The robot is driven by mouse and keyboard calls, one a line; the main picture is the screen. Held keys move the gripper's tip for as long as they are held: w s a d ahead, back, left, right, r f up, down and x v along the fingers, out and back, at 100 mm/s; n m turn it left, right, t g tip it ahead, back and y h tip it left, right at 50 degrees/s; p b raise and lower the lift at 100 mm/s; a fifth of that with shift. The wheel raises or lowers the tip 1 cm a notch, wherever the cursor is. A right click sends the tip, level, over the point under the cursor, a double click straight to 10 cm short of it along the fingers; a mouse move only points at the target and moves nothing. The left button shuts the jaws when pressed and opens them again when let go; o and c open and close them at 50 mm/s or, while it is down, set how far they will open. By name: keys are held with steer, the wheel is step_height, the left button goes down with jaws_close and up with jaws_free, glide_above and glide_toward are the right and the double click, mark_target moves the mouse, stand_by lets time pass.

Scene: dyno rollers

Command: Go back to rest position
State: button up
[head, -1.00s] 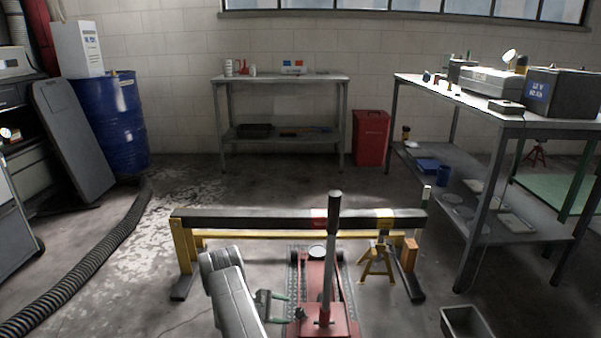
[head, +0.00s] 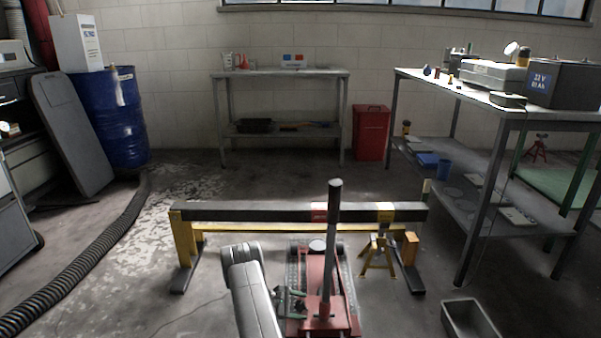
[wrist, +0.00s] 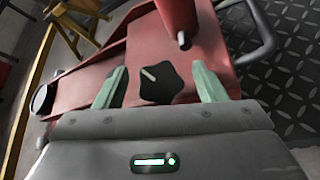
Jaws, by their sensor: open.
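My gripper (head: 290,302) is at the left side of the red floor jack (head: 343,318), below the black beam in the head view. In the wrist view its two green fingers (wrist: 158,88) are spread apart. A black star-shaped knob (wrist: 161,84) on the red jack body (wrist: 140,45) shows between the fingers, with clear gaps on both sides. The jack's grey handle (head: 333,225) stands nearly upright. My arm partly hides the floor left of the jack.
A black beam (head: 250,212) on yellow legs spans the floor across the jack. A yellow jack stand (head: 378,257) and a grey open tray (head: 472,322) are to the right. A workbench (head: 545,118) stands further right. A black hose (head: 95,262) lies at left.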

steer(key=shift+n+t, duration=0.6)
steer(key=shift+n, duration=0.5)
steer(key=n+t, duration=0.1)
steer(key=n, duration=0.2)
steer(key=n+t+y, duration=0.1)
steer(key=n+t, duration=0.1)
steer(key=n, duration=0.2)
steer(key=shift+d, duration=0.1)
steer(key=p+v, duration=0.4)
steer(key=v, duration=0.8)
steer(key=shift+s+a+n+t+p, duration=0.25)
steer(key=shift+s+n+t+p, duration=0.05)
steer(key=shift+s+t, duration=0.15)
